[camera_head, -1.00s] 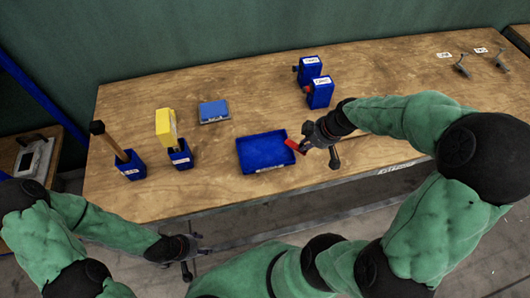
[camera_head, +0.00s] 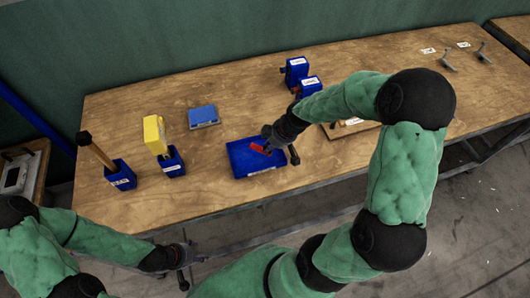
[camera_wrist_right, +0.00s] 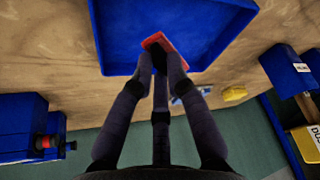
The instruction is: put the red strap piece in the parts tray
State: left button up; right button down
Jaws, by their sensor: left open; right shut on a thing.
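The parts tray (camera_head: 238,162) is a shallow blue tray on the wooden bench; it also fills the top of the right wrist view (camera_wrist_right: 205,22). My right gripper (camera_head: 270,147) is shut on the red strap piece (camera_head: 261,149), over the tray's right part. In the right wrist view the red strap piece (camera_wrist_right: 156,39) sits between the fingertips (camera_wrist_right: 160,56), overlapping the tray in the picture; I cannot tell its exact height above the floor. My left gripper (camera_head: 186,262) is open and empty, in front of the bench edge.
Blue holders with a wooden-handled tool (camera_head: 97,151) and a yellow tool (camera_head: 155,135) stand left of the tray. Two blue holders (camera_head: 296,70) stand behind my right arm. The bench between is bare.

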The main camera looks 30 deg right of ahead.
jog(key=shift+w+a+f, duration=0.3)
jog(key=shift+w+f, duration=0.05)
jog(key=shift+f, duration=0.2)
jog(key=shift+w+a+f, duration=0.3)
jog(key=shift+f, duration=0.2)
jog(key=shift+w+f+b, duration=0.1)
jog(key=shift+f+b, duration=0.5)
jog(key=shift+f, duration=0.95)
jog(key=shift+f, duration=0.1)
jog(key=c, duration=1.2)
grip_release()
jog(key=shift+c, duration=0.2)
jog(key=p+v, duration=0.2)
jog(key=v, duration=1)
